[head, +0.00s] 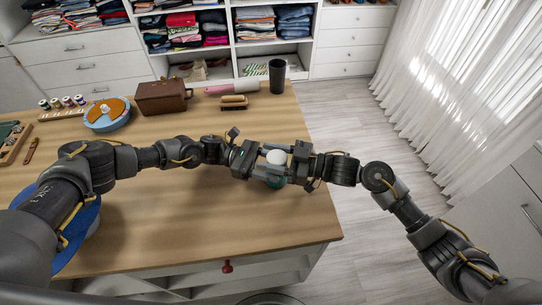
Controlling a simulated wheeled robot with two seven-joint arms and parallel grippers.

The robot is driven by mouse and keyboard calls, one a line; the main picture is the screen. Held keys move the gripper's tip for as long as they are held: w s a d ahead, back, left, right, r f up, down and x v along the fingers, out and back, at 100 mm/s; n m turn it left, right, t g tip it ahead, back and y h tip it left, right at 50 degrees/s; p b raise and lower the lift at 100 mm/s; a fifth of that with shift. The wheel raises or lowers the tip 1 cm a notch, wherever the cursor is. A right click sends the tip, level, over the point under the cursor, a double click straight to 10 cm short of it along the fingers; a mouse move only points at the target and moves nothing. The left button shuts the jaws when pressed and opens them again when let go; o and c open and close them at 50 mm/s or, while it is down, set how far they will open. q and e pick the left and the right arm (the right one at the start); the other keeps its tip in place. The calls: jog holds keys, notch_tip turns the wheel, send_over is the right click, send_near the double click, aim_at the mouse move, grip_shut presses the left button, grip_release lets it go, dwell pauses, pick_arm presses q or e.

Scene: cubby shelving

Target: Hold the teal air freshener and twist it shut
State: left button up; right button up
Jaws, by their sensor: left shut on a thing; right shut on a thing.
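The air freshener shows a white rounded top (277,157) and a teal lower part (276,183), in the middle of the head view near the table's right edge. My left gripper (264,164) comes in from the left and is shut on it. My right gripper (284,164) comes in from the right and is shut on it too. The two grippers face each other closely. Their fingers hide the middle of the air freshener, so I cannot tell which part each one grips, or whether it touches the table.
On the wooden table (190,235), a brown box (162,97), a blue and orange round item (107,114), a brush (234,103), a lint roller (232,87) and a dark cup (277,76) stand at the back. A blue item (80,235) lies at left. The front middle is clear.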

jog(key=shift+w+m+t+h, duration=0.15)
jog(key=shift+m+t+h, duration=0.5)
jog(key=shift+m+t, duration=0.65)
jog(key=shift+w+m+t+h, duration=0.1)
jog(key=shift+m+t+h, duration=0.65)
jog(key=shift+t, duration=0.95)
jog(key=shift+d+m+t, duration=0.1)
jog(key=shift+m+t, duration=0.15)
jog(key=shift+t, duration=0.05)
jog(key=o, duration=1)
jog(key=v, duration=1.2)
pick_arm(q)
jog(key=o, duration=1.1)
jog(key=shift+o, duration=0.2)
